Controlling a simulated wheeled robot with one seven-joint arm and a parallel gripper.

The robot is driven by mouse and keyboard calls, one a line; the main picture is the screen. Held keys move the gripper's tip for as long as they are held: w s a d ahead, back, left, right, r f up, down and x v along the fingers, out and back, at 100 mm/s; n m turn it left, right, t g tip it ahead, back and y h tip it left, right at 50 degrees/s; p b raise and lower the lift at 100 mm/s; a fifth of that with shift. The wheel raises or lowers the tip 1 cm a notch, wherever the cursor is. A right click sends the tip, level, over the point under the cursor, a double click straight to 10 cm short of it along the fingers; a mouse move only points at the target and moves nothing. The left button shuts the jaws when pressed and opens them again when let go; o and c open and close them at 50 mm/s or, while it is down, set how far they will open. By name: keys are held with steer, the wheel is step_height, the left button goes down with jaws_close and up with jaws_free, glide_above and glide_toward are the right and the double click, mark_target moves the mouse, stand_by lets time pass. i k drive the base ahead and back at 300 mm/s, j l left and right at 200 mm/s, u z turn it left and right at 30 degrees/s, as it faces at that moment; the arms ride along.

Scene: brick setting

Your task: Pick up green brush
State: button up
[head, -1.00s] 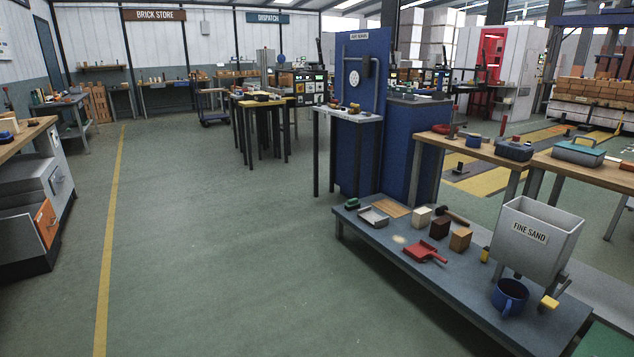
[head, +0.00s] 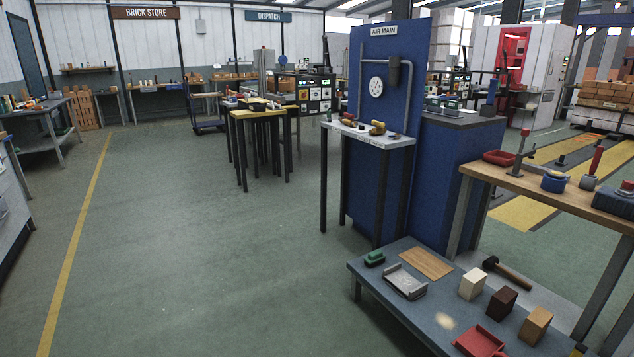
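A small green brush (head: 374,259) lies at the far left corner of the low grey table (head: 391,309) in the lower right of the head view. It looks like a short block with a dark underside. A grey metal dustpan (head: 405,282) lies just to its right and nearer to me, apart from it. My gripper is not in view.
The low table also bears a wooden board (head: 426,263), cream (head: 472,284), dark brown (head: 501,302) and tan (head: 535,325) blocks, a hammer (head: 508,273) and a red dustpan (head: 480,341). A blue air panel (head: 385,75) stands behind. The green floor (head: 200,240) at left is clear.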

mark_target(375, 258)
steer(key=i, duration=2.15)
steer(key=i+u, duration=0.1)
steer(key=i, duration=0.5)
steer(key=i+l+u, duration=0.1)
steer(key=i, duration=0.45)
steer(key=i+l, duration=0.15)
steer(key=i, duration=0.45)
steer(key=j+u, duration=0.05)
